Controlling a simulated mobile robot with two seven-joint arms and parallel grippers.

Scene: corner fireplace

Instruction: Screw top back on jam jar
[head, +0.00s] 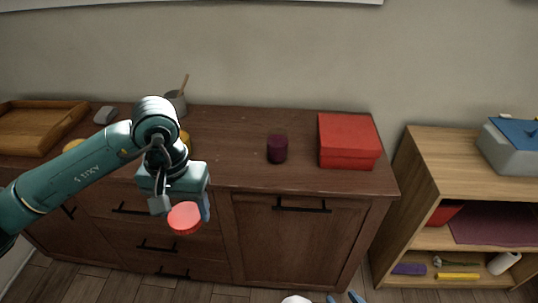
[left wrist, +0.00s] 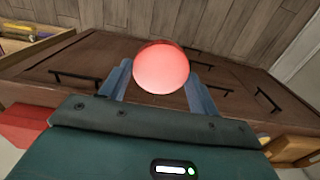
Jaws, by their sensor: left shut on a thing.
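The dark purple jam jar (head: 277,150) stands upright on the brown cabinet top, near the front edge and left of a red box. Its top looks dark, with no red lid on it. My left gripper (head: 182,212) is shut on the round red lid (head: 185,219), in front of the cabinet and lower left of the jar in the picture. In the left wrist view the lid (left wrist: 161,68) sits between the two fingers. My right gripper (head: 344,298) shows only as two blue fingertips at the bottom edge, apart with nothing visible between them.
The red box (head: 348,141) stands close to the jar's right. A wooden tray (head: 40,126), a grey object (head: 105,115) and a grey pot (head: 175,101) are to the left. A light wood shelf (head: 460,163) stands at right.

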